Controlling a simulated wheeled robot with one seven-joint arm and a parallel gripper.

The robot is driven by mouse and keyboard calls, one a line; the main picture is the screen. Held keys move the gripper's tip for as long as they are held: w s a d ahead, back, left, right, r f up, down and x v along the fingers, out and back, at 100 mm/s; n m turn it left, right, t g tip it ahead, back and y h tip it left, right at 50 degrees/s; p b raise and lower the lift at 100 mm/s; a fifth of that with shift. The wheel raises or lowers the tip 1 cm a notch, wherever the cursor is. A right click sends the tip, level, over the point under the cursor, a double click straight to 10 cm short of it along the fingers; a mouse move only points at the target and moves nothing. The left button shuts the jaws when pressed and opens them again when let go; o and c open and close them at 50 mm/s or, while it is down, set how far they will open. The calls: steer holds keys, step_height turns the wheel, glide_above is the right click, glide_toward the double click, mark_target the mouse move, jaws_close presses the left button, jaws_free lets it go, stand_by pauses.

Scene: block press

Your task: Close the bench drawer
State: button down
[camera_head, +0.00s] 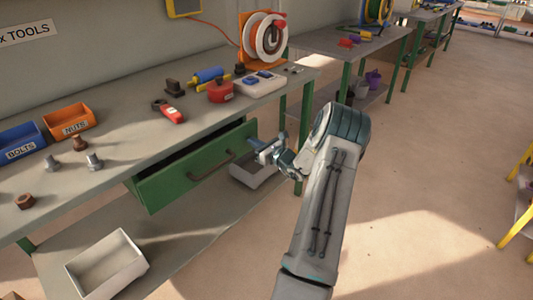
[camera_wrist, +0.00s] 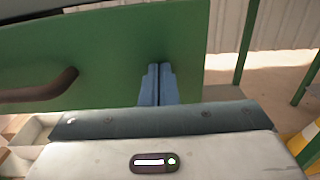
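The green bench drawer (camera_head: 195,170) stands pulled out from under the grey workbench, with a dark gap showing along its top. Its brown bar handle (camera_head: 211,167) is on the front panel. In the wrist view the green drawer front (camera_wrist: 110,55) fills much of the picture, with the handle (camera_wrist: 40,90) at the left. My gripper (camera_head: 254,143) is at the right end of the drawer front, to the right of the handle. Its blue fingers (camera_wrist: 158,72) are together with nothing between them. They overlap the panel in view; I cannot tell whether they touch it.
The bench top (camera_head: 130,137) holds bins, bolts, a red-handled tool and a spool (camera_head: 264,37). On the lower shelf are a white tray (camera_head: 105,266) and a grey bin (camera_head: 252,172). Green bench legs (camera_head: 306,108) stand behind my gripper.

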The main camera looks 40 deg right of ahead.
mark_target(247, 137)
steer(key=w, duration=0.3)
steer(key=shift+w+a, duration=0.35)
steer(key=shift+w, duration=0.05)
steer(key=shift+w+r, duration=0.1)
steer(key=shift+r, duration=0.05)
steer(key=shift+w+a+r, duration=0.1)
steer(key=shift+r, duration=0.05)
steer(key=shift+s, duration=0.25)
steer(key=s+d, duration=0.2)
steer(key=s, duration=1.2)
steer(key=shift+d+f, duration=0.2)
steer(key=shift+f, duration=0.1)
